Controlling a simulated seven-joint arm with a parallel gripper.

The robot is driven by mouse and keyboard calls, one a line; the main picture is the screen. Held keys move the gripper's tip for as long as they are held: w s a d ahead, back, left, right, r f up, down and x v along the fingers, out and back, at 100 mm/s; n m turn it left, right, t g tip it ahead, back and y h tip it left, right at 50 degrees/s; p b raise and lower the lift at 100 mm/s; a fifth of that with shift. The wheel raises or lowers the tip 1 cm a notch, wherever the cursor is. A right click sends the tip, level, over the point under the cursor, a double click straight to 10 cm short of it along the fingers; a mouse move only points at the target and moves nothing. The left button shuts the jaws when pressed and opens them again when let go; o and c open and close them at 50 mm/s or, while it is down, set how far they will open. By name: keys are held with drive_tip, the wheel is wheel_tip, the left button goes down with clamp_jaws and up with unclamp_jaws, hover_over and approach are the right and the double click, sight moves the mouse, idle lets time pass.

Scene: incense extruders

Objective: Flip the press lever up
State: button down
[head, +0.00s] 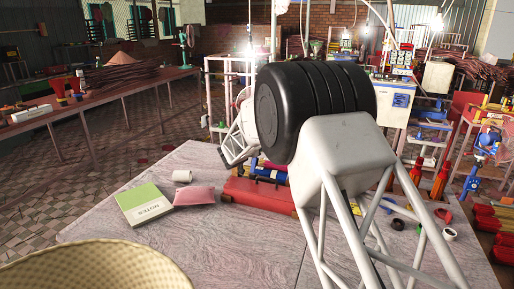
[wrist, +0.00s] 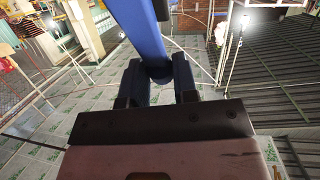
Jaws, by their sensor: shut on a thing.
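In the wrist view, a long blue bar, which looks like the press lever (wrist: 143,32), comes down from the top edge to between the two dark fingers of my gripper (wrist: 158,80). The fingers are shut on the bar near its lower end, one on each side. The bar stands nearly upright in that picture, leaning slightly. In the head view my own arm covers the middle, so the lever and the fingertips cannot be made out there. The rest of the press is not clear in either view.
On the table (head: 165,245) in the head view are a green notebook (head: 145,203), a pink pouch (head: 194,196), a white roll (head: 181,176) and a red case (head: 262,195) beside my arm. Small rings (head: 398,224) lie at right. A woven round thing (head: 95,265) fills the near left.

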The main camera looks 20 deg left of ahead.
drive_tip(key=shift+s+r+t, duration=0.3)
drive_tip(key=shift+s+t, duration=0.6)
drive_tip(key=c, duration=0.9)
unclamp_jaws()
drive_tip(key=shift+s+a+r, duration=0.1)
drive_tip(key=shift+s+a, duration=0.1)
drive_tip(key=shift+s, duration=1.1)
drive_tip(key=shift+s+a+r, duration=0.1)
drive_tip(key=shift+s+a, duration=0.1)
drive_tip(key=shift+s, duration=1.05)
drive_tip(key=shift+s+a+r, duration=0.1)
drive_tip(key=shift+s+a, duration=0.1)
drive_tip(key=shift+s, duration=1.1)
